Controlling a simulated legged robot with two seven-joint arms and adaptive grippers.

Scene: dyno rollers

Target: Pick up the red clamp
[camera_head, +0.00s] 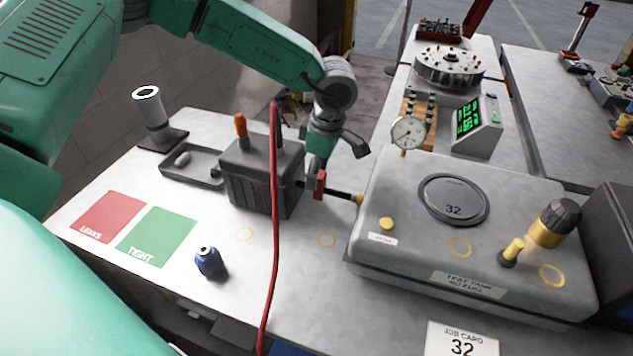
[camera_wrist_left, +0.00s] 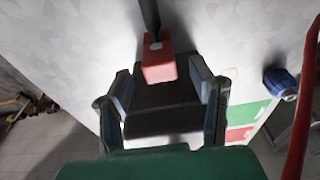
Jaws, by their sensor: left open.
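The red clamp (camera_head: 320,184) sits on a black hose (camera_head: 342,194) between a dark ribbed box and the grey test tank. In the left wrist view the clamp shows as a red block (camera_wrist_left: 158,66) at the end of the dark hose. My left gripper (camera_head: 322,160) is above the clamp, pointing down. In the left wrist view its two fingers (camera_wrist_left: 161,82) are apart, with the clamp just ahead of the gap between them. Whether a finger touches it I cannot tell. My right gripper is not in view.
The dark box (camera_head: 258,188) stands close left of the clamp and the test tank (camera_head: 400,235) close right. A red cable (camera_head: 274,230) hangs in front of the box. A blue bottle-like object (camera_head: 209,262) stands near the green TIGHT pad (camera_head: 158,238).

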